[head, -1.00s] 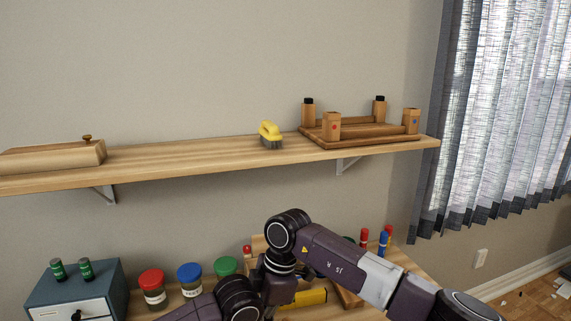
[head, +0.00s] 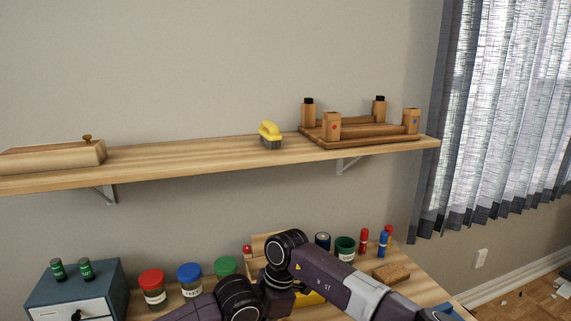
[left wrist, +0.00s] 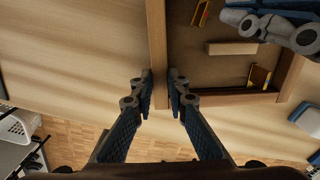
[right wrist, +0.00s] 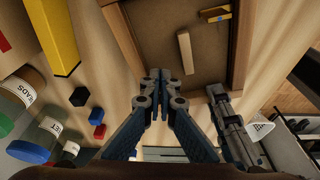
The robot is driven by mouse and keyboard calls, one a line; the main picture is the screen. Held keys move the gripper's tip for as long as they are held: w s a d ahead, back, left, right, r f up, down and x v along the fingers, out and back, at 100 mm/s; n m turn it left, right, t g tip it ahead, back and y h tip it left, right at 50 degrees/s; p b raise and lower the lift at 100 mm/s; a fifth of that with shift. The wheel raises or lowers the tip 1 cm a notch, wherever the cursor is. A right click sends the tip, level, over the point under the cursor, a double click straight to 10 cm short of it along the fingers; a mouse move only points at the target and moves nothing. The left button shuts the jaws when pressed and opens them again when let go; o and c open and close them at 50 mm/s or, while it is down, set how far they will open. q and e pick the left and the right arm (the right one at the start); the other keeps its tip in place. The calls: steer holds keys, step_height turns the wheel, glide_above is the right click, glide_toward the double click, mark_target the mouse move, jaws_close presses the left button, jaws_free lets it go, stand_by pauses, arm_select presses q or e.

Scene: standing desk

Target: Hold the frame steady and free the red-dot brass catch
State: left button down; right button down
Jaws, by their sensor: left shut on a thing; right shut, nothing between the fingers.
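The wooden frame (left wrist: 157,35) lies back up, with a dark brown backing panel (left wrist: 215,75). My left gripper (left wrist: 160,82) is shut across its left side strip near a corner. The right wrist view shows a brass catch with a blue mark (right wrist: 217,13). My right gripper (right wrist: 164,76) is shut and empty, over the frame's edge area. My arms hide the frame in the head view.
A yellow bar (right wrist: 60,35), small blocks (right wrist: 97,115) and lidded jars (head: 190,278) lie beside the frame. A blue-grey drawer box (head: 75,288) stands at the left. A wooden block (head: 391,272) and markers (head: 364,240) are at the right. A shelf (head: 215,155) runs above.

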steer(key=shift+f, duration=0.15)
steer(key=shift+s+a, duration=0.45)
stand_by(1.1)
steer(key=shift+s+d, duration=0.2)
steer(key=shift+s, duration=0.35)
stand_by(0.6)
steer(key=shift+d, duration=0.15)
steer(key=shift+d, duration=0.25)
step_height(320, 180, up, 6)
stand_by(0.4)
